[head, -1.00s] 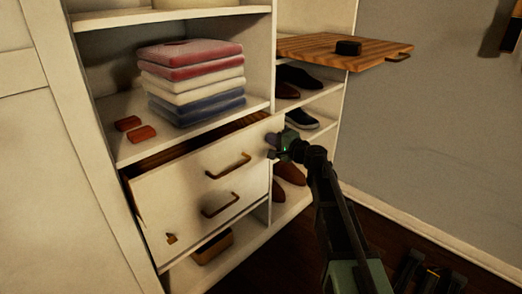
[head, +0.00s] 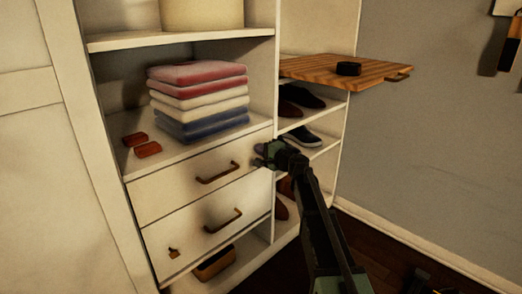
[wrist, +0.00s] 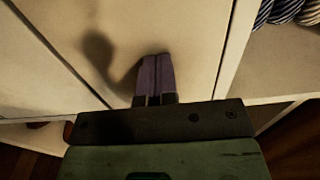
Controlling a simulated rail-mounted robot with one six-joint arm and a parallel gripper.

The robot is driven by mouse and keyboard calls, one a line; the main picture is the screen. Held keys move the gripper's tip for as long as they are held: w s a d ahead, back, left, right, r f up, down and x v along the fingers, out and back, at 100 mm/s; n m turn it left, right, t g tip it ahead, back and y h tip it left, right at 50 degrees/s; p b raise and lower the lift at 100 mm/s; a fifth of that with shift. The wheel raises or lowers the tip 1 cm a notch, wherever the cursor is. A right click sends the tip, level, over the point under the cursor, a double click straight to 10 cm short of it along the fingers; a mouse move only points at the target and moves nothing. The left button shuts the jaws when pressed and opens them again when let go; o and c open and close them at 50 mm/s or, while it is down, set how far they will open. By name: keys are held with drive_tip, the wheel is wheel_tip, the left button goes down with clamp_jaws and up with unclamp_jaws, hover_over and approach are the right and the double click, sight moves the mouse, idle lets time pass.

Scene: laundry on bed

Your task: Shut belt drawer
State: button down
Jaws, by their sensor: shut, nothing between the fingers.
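Two pale drawers with brass-brown bar handles sit one above the other in the wardrobe. The upper drawer (head: 190,190) looks flush with the frame, its inside hidden; I cannot tell whether a thin gap is left. The lower drawer (head: 195,233) is closed and has a small brown mark at its lower left. My gripper (head: 260,154) is shut and empty at the right end of the upper drawer's front. In the wrist view its purple fingertips (wrist: 154,62) are together against or very near a pale panel; contact is unclear.
Folded towels (head: 198,102) and two red-brown blocks (head: 148,149) lie on the shelf above. A basket (head: 215,264) sits below the drawers.

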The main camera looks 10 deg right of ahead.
drive_tip(key=v, duration=1.4)
drive_tip(key=s+a+f+n+g+h, duration=0.45)
drive_tip(key=s+f+n+g, duration=0.35)
drive_tip(key=s+f+g, duration=0.6)
drive_tip(key=s+n+g+h+p, duration=0.15)
drive_tip(key=s+h, duration=0.35)
drive_tip(key=s, duration=0.9)
wheel_tip(320, 180, up, 37)
drive_tip(key=a+n+p, duration=0.1)
drive_tip(key=a+p, duration=0.1)
drive_tip(key=p, duration=3.6)
drive_tip(key=shift+s+a+p, duration=0.2)
drive_tip(key=shift+s+p, duration=0.1)
drive_tip(key=shift+p, duration=0.05)
